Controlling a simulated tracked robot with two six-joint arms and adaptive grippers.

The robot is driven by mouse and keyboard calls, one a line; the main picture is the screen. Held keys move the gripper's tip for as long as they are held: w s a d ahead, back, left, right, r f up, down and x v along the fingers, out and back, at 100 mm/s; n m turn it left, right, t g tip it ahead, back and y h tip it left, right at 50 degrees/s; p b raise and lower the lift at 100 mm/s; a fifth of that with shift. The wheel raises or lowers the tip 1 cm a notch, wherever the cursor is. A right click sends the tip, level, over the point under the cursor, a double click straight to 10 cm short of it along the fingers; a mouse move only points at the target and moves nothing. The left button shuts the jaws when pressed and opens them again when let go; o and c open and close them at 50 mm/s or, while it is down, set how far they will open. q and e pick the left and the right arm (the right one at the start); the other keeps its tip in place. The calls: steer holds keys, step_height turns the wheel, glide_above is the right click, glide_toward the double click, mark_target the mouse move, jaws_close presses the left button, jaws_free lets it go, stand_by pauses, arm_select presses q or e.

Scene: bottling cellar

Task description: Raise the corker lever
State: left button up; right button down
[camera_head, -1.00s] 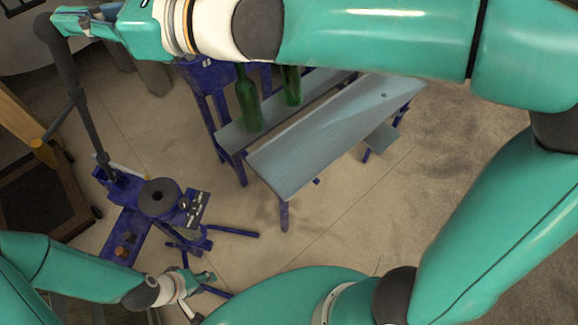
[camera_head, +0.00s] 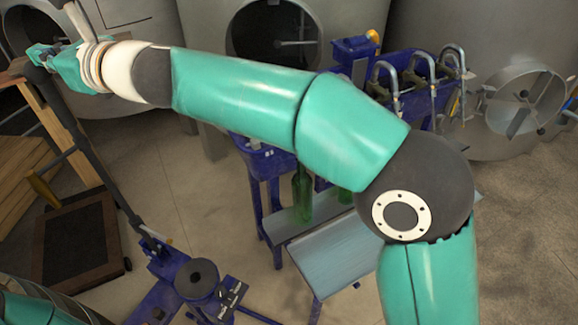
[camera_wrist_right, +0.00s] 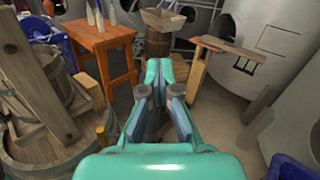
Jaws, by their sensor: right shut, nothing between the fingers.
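The blue corker (camera_head: 165,292) stands on the floor at the lower left of the head view, its lower part cut off by the frame. A black round piece (camera_head: 200,280) sits on it. Its long dark lever (camera_head: 95,165) slants from the corker up and left, raised well above the body. My right gripper (camera_head: 38,54) is at the top left, close to the lever's upper end; I cannot tell if they touch. In the right wrist view the gripper (camera_wrist_right: 158,72) is shut and empty, and I cannot make out the lever. My left gripper is out of view.
A bench (camera_head: 335,250) with green bottles (camera_head: 302,195) stands right of the corker, partly behind my right arm. A blue filler with curved spouts (camera_head: 415,70) and steel tanks stand behind. Wooden racks are at left. The wrist view shows an orange table (camera_wrist_right: 100,42) and wooden tub (camera_wrist_right: 45,130).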

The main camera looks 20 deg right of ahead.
steer(key=shift+a+f, duration=0.1)
steer(key=shift+a, duration=0.05)
steer(key=shift+s, duration=0.1)
stand_by(0.3)
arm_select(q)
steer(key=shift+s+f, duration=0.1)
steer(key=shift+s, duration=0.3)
arm_select(e)
steer(key=s+d+r, duration=0.4)
steer(key=d+r, duration=0.2)
steer(key=r, duration=0.4)
steer(key=shift+s+d+r, duration=0.2)
steer(key=shift+r, duration=0.1)
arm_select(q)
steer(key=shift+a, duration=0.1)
arm_select(e)
steer(key=shift+w, duration=0.1)
